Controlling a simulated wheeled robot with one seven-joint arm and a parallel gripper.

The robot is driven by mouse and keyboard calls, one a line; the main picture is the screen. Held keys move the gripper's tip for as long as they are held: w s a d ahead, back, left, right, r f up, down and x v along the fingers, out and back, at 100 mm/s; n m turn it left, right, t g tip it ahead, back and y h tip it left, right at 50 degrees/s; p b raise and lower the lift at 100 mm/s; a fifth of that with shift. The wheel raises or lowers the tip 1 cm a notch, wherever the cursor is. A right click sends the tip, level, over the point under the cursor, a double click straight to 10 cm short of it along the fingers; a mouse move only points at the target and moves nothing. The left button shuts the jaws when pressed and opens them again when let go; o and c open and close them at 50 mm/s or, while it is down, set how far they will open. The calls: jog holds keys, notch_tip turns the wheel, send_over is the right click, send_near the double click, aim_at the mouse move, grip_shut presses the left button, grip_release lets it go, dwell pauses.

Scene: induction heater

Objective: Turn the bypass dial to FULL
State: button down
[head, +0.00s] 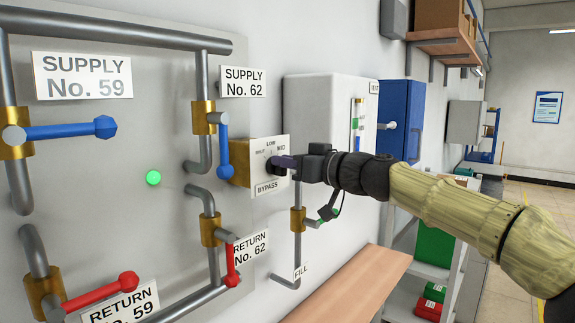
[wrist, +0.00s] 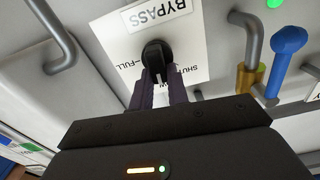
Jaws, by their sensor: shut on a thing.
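The bypass dial is a black knob on a white plate (head: 284,147), mounted on a brass-coloured block (head: 238,165). The plate shows LOW at the top, MID to its right and BYPASS below. In the wrist view, which is upside down, the knob (wrist: 155,54) sits on the plate (wrist: 195,50), with FULL at left and SHUT at right. My gripper (head: 278,163) reaches in from the right and is shut on the knob. The fingers (wrist: 158,88) straddle it and cover part of the plate. I cannot tell which marking the knob points at.
A blue lever (head: 225,158) hangs just left of the brass block. A red lever (head: 233,266) and the RETURN No. 62 label (head: 250,249) are below. A white cabinet (head: 310,105) stands behind my gripper. A wooden bench top (head: 350,290) is lower right.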

jog(key=shift+w+d+f+m+b, duration=0.2)
jog(key=shift+m+b, duration=0.95)
jog(key=shift+m, duration=1.7)
jog(key=shift+w+d+f+m+b, duration=0.25)
jog(key=shift+m+b, duration=0.9)
jog(key=shift+m, duration=1.65)
jog(key=shift+w+f+m+b, duration=0.1)
jog(key=shift+f+m+b, duration=0.2)
jog(key=shift+m+b, duration=1.7)
jog(key=shift+m+p, duration=0.85)
jog(key=shift+m, duration=0.1)
jog(key=c, duration=1.4)
grip_release()
jog(key=shift+o, duration=0.2)
